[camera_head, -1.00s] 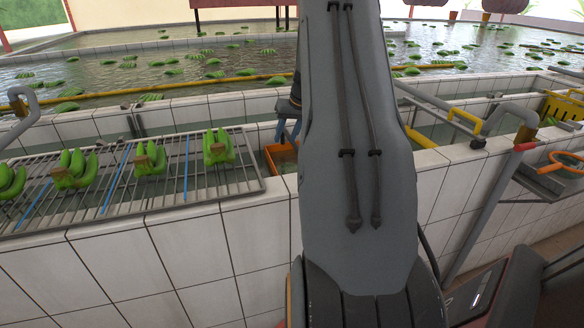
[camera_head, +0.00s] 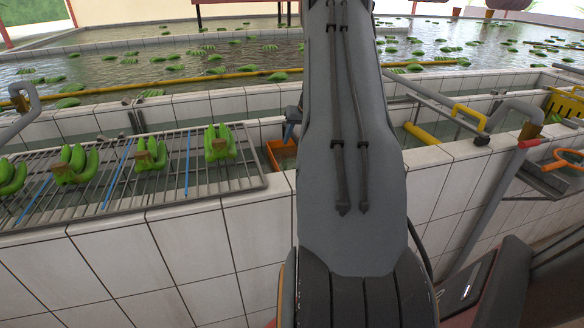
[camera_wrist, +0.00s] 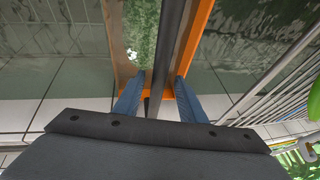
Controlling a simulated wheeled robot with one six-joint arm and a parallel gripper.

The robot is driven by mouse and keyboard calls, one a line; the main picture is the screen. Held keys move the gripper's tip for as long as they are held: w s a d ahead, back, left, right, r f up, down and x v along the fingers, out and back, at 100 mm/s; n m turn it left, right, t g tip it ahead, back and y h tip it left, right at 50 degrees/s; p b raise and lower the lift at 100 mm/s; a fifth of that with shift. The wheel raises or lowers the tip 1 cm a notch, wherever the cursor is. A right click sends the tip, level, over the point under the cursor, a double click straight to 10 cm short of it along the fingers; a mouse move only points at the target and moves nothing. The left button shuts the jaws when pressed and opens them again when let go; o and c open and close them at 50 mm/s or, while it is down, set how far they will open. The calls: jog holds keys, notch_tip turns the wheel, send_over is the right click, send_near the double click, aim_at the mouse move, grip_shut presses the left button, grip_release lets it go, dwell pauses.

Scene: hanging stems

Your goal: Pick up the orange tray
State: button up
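The orange tray (camera_head: 276,145) sits low in the tiled channel, just left of my arm in the head view and partly hidden by it. In the wrist view, the orange tray (camera_wrist: 193,45) shows its orange sides and end, with green and white matter inside. A dark bar (camera_wrist: 165,50) runs lengthwise over its middle; I cannot tell whether it is a handle of the tray. My gripper (camera_wrist: 159,82) has two blue fingers apart, one on each side of the bar, with gaps visible. The fingertips are at the tray's near end; contact is unclear.
A wire rack (camera_head: 110,200) with several green banana bunches (camera_head: 150,155) stands at left. White tiled walls (camera_head: 160,255) edge the channel. Grey pipes and a yellow handle (camera_head: 468,116) are at right. A pool with floating bunches lies behind.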

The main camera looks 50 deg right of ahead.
jog(key=p+x, duration=0.1)
jog(key=x, duration=0.3)
jog(key=shift+s+d+f+p, duration=0.1)
jog(key=shift+f+p, duration=0.05)
jog(key=shift+p, duration=0.2)
jog(key=shift+c, duration=0.2)
grip_shut()
dwell(1.0)
